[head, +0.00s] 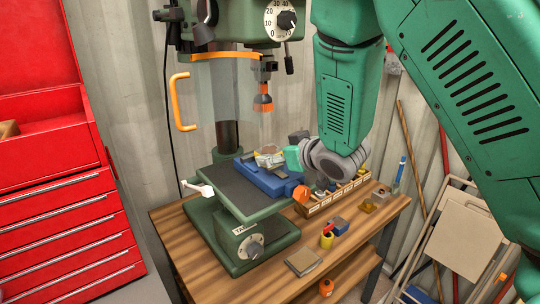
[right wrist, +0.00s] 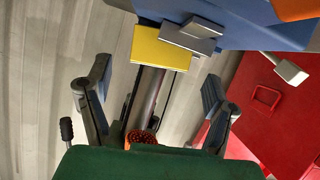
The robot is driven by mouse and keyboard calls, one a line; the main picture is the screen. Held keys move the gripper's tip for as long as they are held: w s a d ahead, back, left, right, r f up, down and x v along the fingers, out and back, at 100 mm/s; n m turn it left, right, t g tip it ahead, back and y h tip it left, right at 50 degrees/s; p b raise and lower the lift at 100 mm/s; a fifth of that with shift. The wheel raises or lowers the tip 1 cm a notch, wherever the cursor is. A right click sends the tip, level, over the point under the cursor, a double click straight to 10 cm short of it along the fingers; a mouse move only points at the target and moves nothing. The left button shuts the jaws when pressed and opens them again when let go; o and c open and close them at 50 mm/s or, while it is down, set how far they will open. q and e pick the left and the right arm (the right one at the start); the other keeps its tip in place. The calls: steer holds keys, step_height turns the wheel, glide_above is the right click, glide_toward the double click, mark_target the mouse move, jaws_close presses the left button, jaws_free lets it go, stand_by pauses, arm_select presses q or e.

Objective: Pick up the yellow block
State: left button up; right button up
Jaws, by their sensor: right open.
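The yellow block (right wrist: 160,47) shows in the right wrist view, against the grey jaw plates of a blue vise (right wrist: 235,27). In the head view the vise (head: 268,182) sits on the drill press table, and a small yellowish patch shows above it, too small to make out clearly. My right gripper (right wrist: 153,88) is open and empty, its two fingers apart with the block ahead of and between them, not touching. In the head view the right gripper (head: 285,155) is beside the vise, its fingertips partly hidden. My left gripper is not in view.
The green drill press (head: 230,235) stands on a wooden table (head: 290,285), its orange-collared chuck (head: 263,100) above the vise. A parts rack (head: 335,197), a yellow-and-red item (head: 327,238) and a grey plate (head: 303,261) lie nearby. A red tool cabinet (head: 65,215) stands left.

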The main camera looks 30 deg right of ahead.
mark_target(271, 151)
steer(key=x, duration=0.4)
steer(key=shift+s+d+f+p, duration=0.1)
steer(key=shift+d+p, duration=0.2)
steer(key=shift+p, duration=0.1)
steer(key=shift+w+a+f, duration=0.1)
steer(key=shift+w+a, duration=0.15)
steer(key=shift+w, duration=0.1)
steer(key=shift+s+a, duration=0.1)
steer(key=shift+s, duration=0.05)
steer(key=shift+c, duration=0.8)
steer(key=c, duration=1.4)
steer(key=shift+r, duration=0.25)
jaws_close()
steer(key=shift+f, duration=0.1)
